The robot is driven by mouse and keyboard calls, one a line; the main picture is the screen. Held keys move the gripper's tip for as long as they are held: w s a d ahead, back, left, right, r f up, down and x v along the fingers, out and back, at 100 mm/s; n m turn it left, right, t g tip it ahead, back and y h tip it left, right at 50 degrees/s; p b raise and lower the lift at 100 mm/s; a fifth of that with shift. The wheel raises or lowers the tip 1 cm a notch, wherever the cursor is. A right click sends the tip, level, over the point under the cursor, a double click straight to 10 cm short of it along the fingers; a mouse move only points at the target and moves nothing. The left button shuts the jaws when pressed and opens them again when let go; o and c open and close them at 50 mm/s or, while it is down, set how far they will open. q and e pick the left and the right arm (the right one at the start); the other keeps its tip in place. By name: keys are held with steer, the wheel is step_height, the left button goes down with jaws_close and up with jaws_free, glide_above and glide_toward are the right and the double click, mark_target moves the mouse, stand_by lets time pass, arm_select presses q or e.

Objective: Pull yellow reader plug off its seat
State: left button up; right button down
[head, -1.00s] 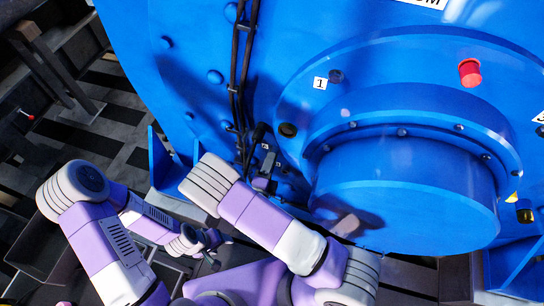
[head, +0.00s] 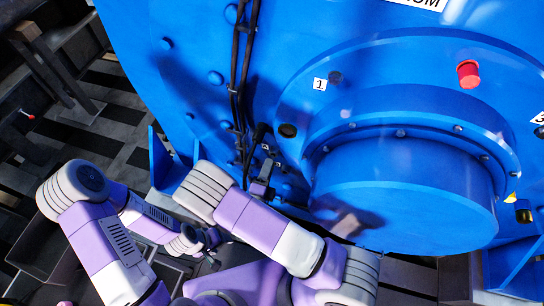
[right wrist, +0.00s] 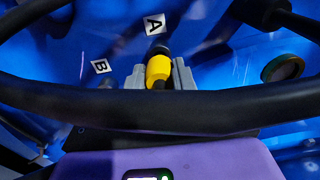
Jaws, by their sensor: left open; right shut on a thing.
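The yellow reader plug (right wrist: 158,69) shows in the right wrist view just below the label A (right wrist: 154,24), with a dark round part at its upper end. My right gripper (right wrist: 158,76) is shut on it, one grey finger on each side. Whether the plug is apart from its seat cannot be told. In the head view my right gripper (head: 262,187) is small, against the blue motor housing (head: 290,60); the plug cannot be made out there. My left gripper (head: 209,244) is low, away from the housing, open.
A thick black cable (right wrist: 200,112) crosses the right wrist view in front of the gripper. A label B (right wrist: 101,66) lies left of the plug. A round port (right wrist: 283,68) is at the right. Dark cables (head: 240,70) run down the housing; a red cap (head: 468,74) sits at upper right.

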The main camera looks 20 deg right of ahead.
steer(key=shift+v, duration=1.85)
